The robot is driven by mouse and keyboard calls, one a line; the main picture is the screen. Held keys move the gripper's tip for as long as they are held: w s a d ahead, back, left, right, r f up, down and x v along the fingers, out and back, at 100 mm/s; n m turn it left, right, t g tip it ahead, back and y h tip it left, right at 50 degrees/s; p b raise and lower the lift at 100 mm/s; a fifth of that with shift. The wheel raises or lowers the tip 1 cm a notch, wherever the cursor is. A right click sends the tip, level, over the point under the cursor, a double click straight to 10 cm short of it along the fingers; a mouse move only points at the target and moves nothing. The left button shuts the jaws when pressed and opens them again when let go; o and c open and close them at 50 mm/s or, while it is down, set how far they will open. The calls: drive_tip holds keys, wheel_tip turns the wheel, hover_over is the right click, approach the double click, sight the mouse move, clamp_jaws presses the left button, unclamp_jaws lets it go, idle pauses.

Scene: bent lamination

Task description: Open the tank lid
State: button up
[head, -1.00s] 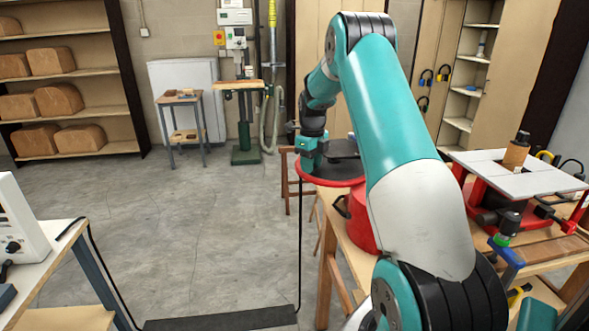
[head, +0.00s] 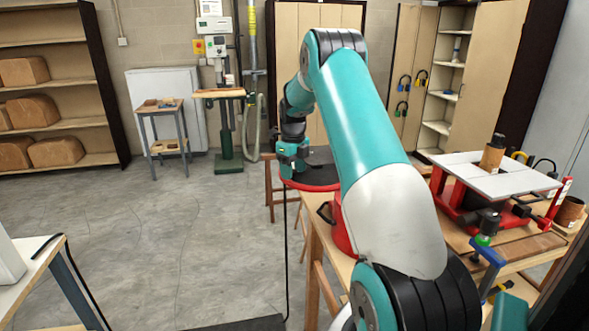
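The red tank (head: 341,232) stands on a wooden workbench at the centre, with a dark handle on its left side. Its lid (head: 312,185), a disc with a red rim and dark top, shows above the tank and reaches out past it to the left. My teal arm hides the right part of both. My gripper (head: 290,163) is at the left edge of the lid, seemingly at its rim. The fingers are too small and dark to tell whether they are open or shut on it.
A router table (head: 495,180) with a wooden cylinder (head: 493,154) stands on the bench at the right. A small side table (head: 162,108) and a drill press (head: 225,125) stand at the back. The floor between is clear.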

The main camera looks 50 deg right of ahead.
wheel_tip(320, 180, up, 17)
drive_tip(key=b, duration=0.3)
drive_tip(key=shift+r+b, duration=0.2)
drive_tip(key=shift+b, duration=0.2)
drive_tip(key=shift+a, duration=0.1)
drive_tip(key=s+a+f+n+t+b, duration=0.1)
drive_tip(key=a+f+n+b, duration=0.1)
drive_tip(key=a+n, duration=1.05)
drive_tip(key=s+a+f+n+b, duration=0.1)
drive_tip(key=s+a+f+n, duration=0.1)
drive_tip(key=a+n, duration=1.05)
drive_tip(key=s+a+f+n+y+b, duration=0.1)
drive_tip(key=s+a+f+n, duration=0.2)
drive_tip(key=s+a+n, duration=0.3)
drive_tip(key=s+a+f+n+y, duration=0.1)
drive_tip(key=s+a+f+n, duration=0.2)
drive_tip(key=s+a+n, duration=0.3)
drive_tip(key=s+a+f+n+g+y+b, duration=0.1)
drive_tip(key=s+a+f+n, duration=0.3)
drive_tip(key=s+a, duration=0.7)
drive_tip(key=shift+s+n+y+b, duration=0.35)
drive_tip(key=shift+n+y, duration=0.25)
drive_tip(key=shift+n, duration=0.6)
drive_tip(key=shift+f, duration=0.1)
